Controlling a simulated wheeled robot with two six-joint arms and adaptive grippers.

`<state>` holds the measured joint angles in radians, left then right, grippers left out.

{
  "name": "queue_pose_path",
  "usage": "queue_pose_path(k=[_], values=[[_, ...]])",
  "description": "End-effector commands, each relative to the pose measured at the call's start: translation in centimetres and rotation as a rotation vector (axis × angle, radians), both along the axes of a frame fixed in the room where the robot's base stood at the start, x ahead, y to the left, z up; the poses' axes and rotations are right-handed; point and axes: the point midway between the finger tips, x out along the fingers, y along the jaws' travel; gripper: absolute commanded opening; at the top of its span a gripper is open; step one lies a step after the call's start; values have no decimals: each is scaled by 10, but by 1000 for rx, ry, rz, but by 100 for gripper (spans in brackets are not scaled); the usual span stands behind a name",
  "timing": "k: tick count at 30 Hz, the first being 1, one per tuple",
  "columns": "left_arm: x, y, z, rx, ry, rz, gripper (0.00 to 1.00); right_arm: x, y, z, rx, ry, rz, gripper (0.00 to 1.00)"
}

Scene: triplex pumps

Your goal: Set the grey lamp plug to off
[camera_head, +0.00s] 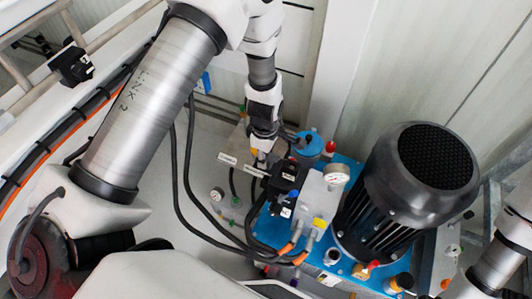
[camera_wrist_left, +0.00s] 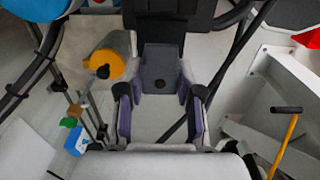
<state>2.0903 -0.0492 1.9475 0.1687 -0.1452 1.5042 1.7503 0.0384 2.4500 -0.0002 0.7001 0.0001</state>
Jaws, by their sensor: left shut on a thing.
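My left gripper (camera_head: 260,146) reaches down beside the blue pump unit, close to two small white label plates (camera_head: 228,159). In the left wrist view its two fingers (camera_wrist_left: 159,140) stand apart and press on something between their tips. A narrow grey piece (camera_wrist_left: 162,147) shows there, partly hidden; I take it for the grey lamp plug. In the head view the plug is hidden by the gripper, so its setting cannot be read. My right gripper is outside both views.
Black hoses (camera_head: 190,165) hang left of the gripper. Pale floor lies left.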

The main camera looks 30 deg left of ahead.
Motion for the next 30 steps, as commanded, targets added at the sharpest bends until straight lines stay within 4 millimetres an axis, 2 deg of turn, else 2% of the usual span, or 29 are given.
queue_pose_path(k=[7, 8, 9, 10, 21, 26, 30], values=[[0, 0, -1, 0, -2, -1, 0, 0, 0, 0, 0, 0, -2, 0], [0, 0, -1, 0, -2, -1, 42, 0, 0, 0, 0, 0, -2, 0], [0, 0, -1, 0, -2, -1, 56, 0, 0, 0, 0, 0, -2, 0], [0, 0, -1, 0, -2, -1, 60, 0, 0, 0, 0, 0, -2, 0], [1, 0, 5, 0, -2, -1, 60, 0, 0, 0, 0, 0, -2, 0], [1, 1, 35, -1, -5, 0, 60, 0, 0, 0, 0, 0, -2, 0], [1, 2, 72, -1, -7, 0, 60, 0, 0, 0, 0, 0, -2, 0]])
